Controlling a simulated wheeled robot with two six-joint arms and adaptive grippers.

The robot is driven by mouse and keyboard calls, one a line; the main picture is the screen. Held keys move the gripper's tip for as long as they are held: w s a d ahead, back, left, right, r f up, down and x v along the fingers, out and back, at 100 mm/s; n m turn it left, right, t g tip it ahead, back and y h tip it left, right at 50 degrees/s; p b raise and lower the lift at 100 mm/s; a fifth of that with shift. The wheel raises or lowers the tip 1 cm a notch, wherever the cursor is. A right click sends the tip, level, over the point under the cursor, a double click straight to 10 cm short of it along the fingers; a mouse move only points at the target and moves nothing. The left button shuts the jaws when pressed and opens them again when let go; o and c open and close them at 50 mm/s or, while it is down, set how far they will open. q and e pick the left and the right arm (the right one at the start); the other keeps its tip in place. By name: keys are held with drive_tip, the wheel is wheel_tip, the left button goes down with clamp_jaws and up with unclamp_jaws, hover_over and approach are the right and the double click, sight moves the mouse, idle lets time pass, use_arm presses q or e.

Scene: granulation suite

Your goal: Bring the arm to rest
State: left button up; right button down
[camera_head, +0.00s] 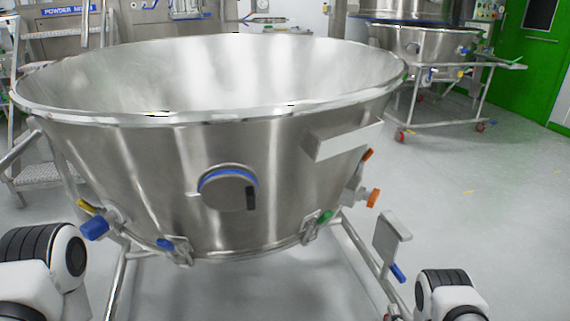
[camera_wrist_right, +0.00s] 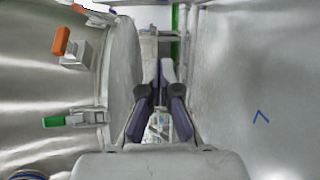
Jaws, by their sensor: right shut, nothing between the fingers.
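My right gripper (camera_wrist_right: 161,70) shows in the right wrist view, its two dark fingers together with nothing between them. It points past a grey metal plate (camera_wrist_right: 122,80) just to its left. The curved steel wall of the large bowl (camera_wrist_right: 45,85) lies further left. In the head view my right arm (camera_head: 445,290) shows only as a white and black link at the lower right. My left arm (camera_head: 45,265) shows as a similar link at the lower left. The left gripper is out of view.
The steel bowl (camera_head: 115,165) on its tubular frame fills the centre. An orange knob (camera_head: 373,198) and a green clamp (camera_head: 325,217) project from its right side. A wheeled bowl (camera_head: 425,42) stands behind at right. Grey floor (camera_head: 500,200) is clear at right.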

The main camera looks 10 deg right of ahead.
drive_tip(key=w+a+r+y, duration=0.2)
drive_tip(key=w+a+r, duration=0.3)
drive_tip(key=a+r, duration=0.3)
drive_tip(key=s+a+f+m+g, duration=0.4)
drive_tip(key=s+a+g, duration=0.2)
drive_tip(key=s, duration=0.2)
drive_tip(key=s+a+f+m+g+y, duration=0.1)
drive_tip(key=s+m+g, duration=0.5)
drive_tip(key=s, duration=0.7)
drive_tip(key=s+a+f+m+g, duration=0.15)
drive_tip(key=s+m+g, duration=0.5)
drive_tip(key=s, duration=0.75)
wheel_tip(320, 180, up, 31)
drive_tip(key=p, duration=3.1)
drive_tip(key=shift+w+r+p, duration=0.2)
drive_tip(key=shift+w+p, duration=0.15)
drive_tip(key=shift+w, duration=0.05)
drive_tip(key=shift+d+t, duration=0.1)
drive_tip(key=shift+t, duration=0.15)
